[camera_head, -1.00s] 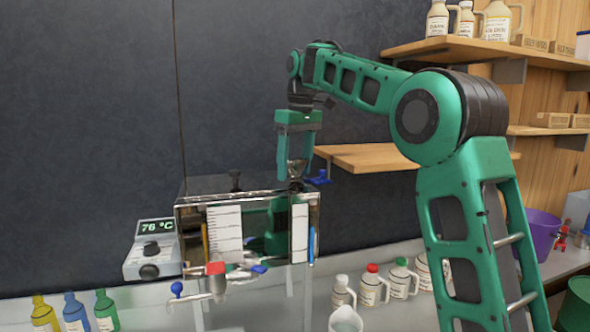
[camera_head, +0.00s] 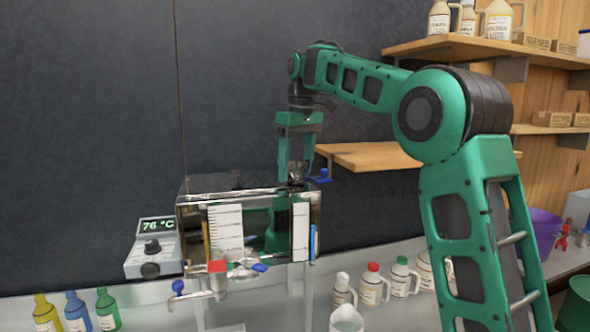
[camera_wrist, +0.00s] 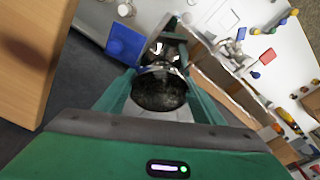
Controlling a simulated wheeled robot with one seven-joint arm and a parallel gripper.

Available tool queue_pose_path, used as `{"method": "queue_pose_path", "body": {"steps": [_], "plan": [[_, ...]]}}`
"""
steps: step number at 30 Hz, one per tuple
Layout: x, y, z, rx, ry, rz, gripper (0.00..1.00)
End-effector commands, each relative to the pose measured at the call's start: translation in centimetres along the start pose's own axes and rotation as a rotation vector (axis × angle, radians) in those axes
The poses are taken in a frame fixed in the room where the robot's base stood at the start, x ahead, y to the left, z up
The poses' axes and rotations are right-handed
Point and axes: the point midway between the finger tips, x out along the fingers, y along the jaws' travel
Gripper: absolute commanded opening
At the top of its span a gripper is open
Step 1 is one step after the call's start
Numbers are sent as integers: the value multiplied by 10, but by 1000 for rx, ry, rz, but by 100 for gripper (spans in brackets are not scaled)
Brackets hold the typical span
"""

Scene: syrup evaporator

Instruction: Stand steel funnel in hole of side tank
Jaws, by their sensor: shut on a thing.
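My green gripper (camera_head: 297,177) points down over the right end of the steel evaporator, where the side tank (camera_head: 301,230) with its white scale stands. It is shut on the steel funnel (camera_wrist: 160,88), whose shiny wide mouth faces the wrist camera between the two fingers. In the head view the funnel (camera_head: 297,172) shows only as a small bit of metal between the fingertips, right at the tank top. The hole is hidden by the funnel and fingers, so I cannot tell whether the spout is inside it.
A wooden shelf (camera_head: 365,156) is close behind on the right. The temperature box (camera_head: 153,248) stands at the left of the evaporator. Several bottles and a jug (camera_head: 346,320) are below.

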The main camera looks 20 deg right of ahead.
Motion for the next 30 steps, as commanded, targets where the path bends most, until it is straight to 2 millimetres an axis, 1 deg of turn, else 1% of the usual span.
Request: {"method": "queue_pose_path", "body": {"steps": [8,9,11,17,18,19,20,26,30], "plan": [[0,0,0,0,-1,0,33],[0,0,0,0,-1,0,69],[0,0,0,0,-1,0,84],[0,0,0,0,0,0,84],[0,0,0,0,-1,0,89],[0,0,0,0,-1,0,96],[0,0,0,0,-1,0,100],[0,0,0,0,0,0,100],[-5,0,-1,0,2,1,100]]}}
